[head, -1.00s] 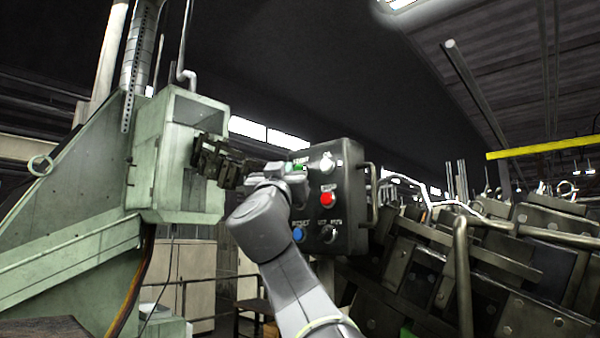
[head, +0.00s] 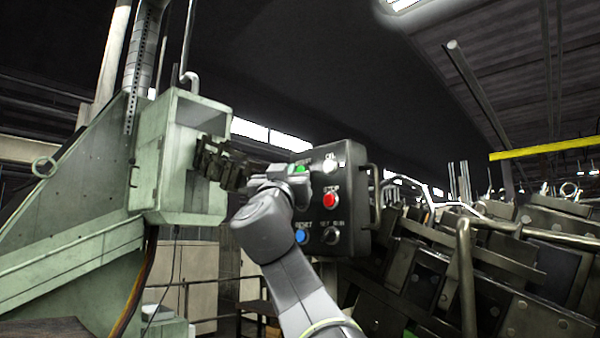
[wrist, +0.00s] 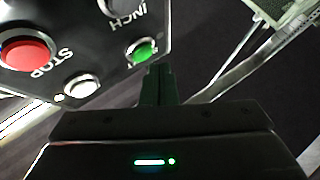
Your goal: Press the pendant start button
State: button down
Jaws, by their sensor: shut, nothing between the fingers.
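The pendant (head: 350,203) is a dark box with a green start button (head: 300,168) at its upper left, a red stop button (head: 330,200) and a blue reset button (head: 301,236). The wrist view shows the green button (wrist: 141,50) on the pendant's edge and the red stop button (wrist: 27,53) at left. My gripper (wrist: 160,70) is shut and empty. Its fingertips lie just below and right of the green button in the wrist view; I cannot tell whether they touch it. In the head view my wrist is in front of the pendant's left side, and the fingertips are hard to make out.
A handle (head: 376,195) is on the pendant's right side. Dark machine blocks (head: 480,270) and pipes fill the right.

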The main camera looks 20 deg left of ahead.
jog(key=shift+w+d+f+b, duration=0.1)
jog(key=shift+w+f+b, duration=0.1)
jog(key=shift+b, duration=0.25)
dwell(0.5)
jog(key=shift+w+r, duration=0.15)
jog(key=shift+w, duration=0.05)
